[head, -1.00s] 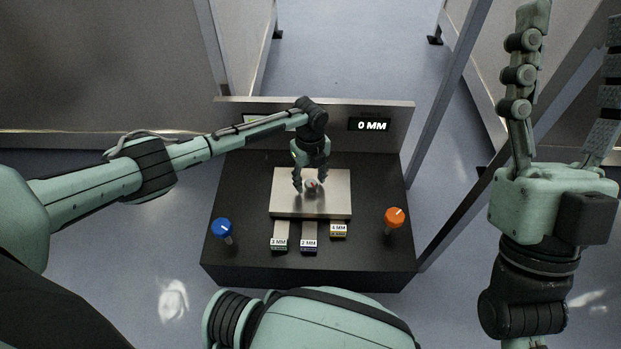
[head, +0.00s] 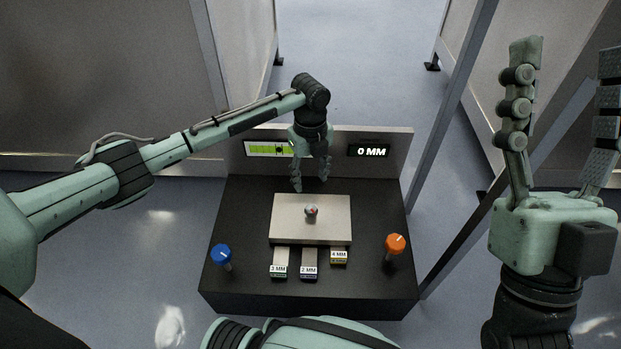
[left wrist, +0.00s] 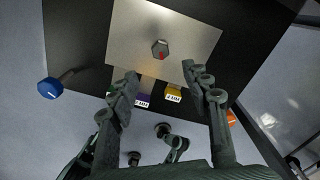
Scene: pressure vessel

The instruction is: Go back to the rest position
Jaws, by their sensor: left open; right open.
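My left gripper (head: 311,184) is open and empty. It hangs behind and above the light metal plate (head: 283,206) on the black console. A small grey knob with a red mark (head: 311,211) stands on the plate, apart from the fingers. In the left wrist view the knob (left wrist: 160,49) lies beyond the two spread fingertips (left wrist: 158,72). My right gripper (head: 563,55) is open and empty, raised with fingers up at the right of the head view.
The black console (head: 240,196) holds a blue knob (head: 221,254), an orange knob (head: 395,244) and tabs marked in MM (head: 309,270). Its back panel has a "0 MM" display (head: 369,151) and a green gauge (head: 262,149). A grey post (head: 446,130) stands right of the console.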

